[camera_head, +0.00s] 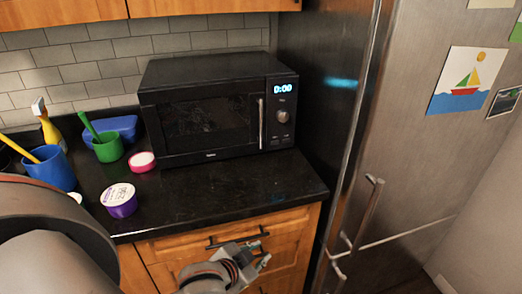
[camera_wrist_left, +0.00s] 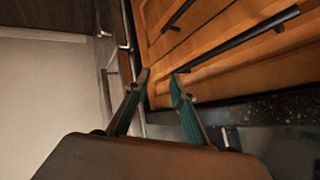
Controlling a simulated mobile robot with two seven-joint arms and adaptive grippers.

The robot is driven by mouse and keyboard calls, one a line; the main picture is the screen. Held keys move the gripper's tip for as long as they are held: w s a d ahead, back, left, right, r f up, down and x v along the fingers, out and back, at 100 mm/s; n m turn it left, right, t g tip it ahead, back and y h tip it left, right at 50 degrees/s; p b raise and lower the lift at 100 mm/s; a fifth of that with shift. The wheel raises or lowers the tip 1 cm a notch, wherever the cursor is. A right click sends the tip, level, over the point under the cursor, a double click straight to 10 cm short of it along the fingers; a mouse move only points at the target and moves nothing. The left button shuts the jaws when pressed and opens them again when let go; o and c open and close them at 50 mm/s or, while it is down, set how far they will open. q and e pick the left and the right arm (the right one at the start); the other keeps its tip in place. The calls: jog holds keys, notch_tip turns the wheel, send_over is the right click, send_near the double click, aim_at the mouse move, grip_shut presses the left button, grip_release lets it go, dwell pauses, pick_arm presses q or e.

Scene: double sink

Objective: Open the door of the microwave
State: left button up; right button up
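The black microwave (camera_head: 215,110) stands on the dark counter against the tiled wall. Its door (camera_head: 205,122) looks shut, with an upright silver handle (camera_head: 261,124) at the door's right edge, left of the dial and the lit clock. My left gripper (camera_head: 263,254) is low in front of the wooden drawers, below the counter edge and well below the microwave, apart from the handle. In the left wrist view its two fingers (camera_wrist_left: 160,77) stand apart with nothing between them. The microwave does not show in the left wrist view. My right gripper is not in view.
A tall steel fridge (camera_head: 420,140) with an upright handle stands right of the counter. A purple tub (camera_head: 119,201), a pink-rimmed tub (camera_head: 142,161), a green cup (camera_head: 107,148) and a blue cup (camera_head: 50,169) stand to the left. The counter (camera_head: 225,190) before the microwave is clear.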

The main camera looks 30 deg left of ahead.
pick_arm(q)
jog(key=w+d+r+n+t+h, duration=0.2)
jog(key=w+d+r+n+t, duration=0.25)
jog(key=w+r, duration=0.5)
jog(key=w+d+r+n+t+h, duration=0.35)
jog(key=w+r+n+t, duration=0.25)
jog(key=r, duration=0.7)
jog(key=w+a+r+n+y, duration=0.2)
jog(key=a+r+n+y, duration=0.4)
jog(key=n+y, duration=0.55)
jog(key=w+a+r+n+y, duration=0.2)
jog(key=a+r+n+y, duration=0.5)
jog(key=n, duration=0.8)
jog(key=w+a+f+n+g, duration=0.2)
jog(key=a+f+n+g, duration=0.1)
jog(key=n+g, duration=0.1)
jog(key=w+a+f+n+g+y+p, duration=0.1)
jog(key=w+a+f+n+g, duration=0.1)
jog(key=n, duration=0.4)
jog(key=w+a+f+n+g+y, duration=0.1)
jog(key=w+a+f+n+g, duration=0.1)
jog(key=a+f+n+g, duration=0.2)
jog(key=shift+w+a+n+g, duration=0.2)
jog(key=shift+a+n+g, duration=0.8)
jog(key=shift+g, duration=0.15)
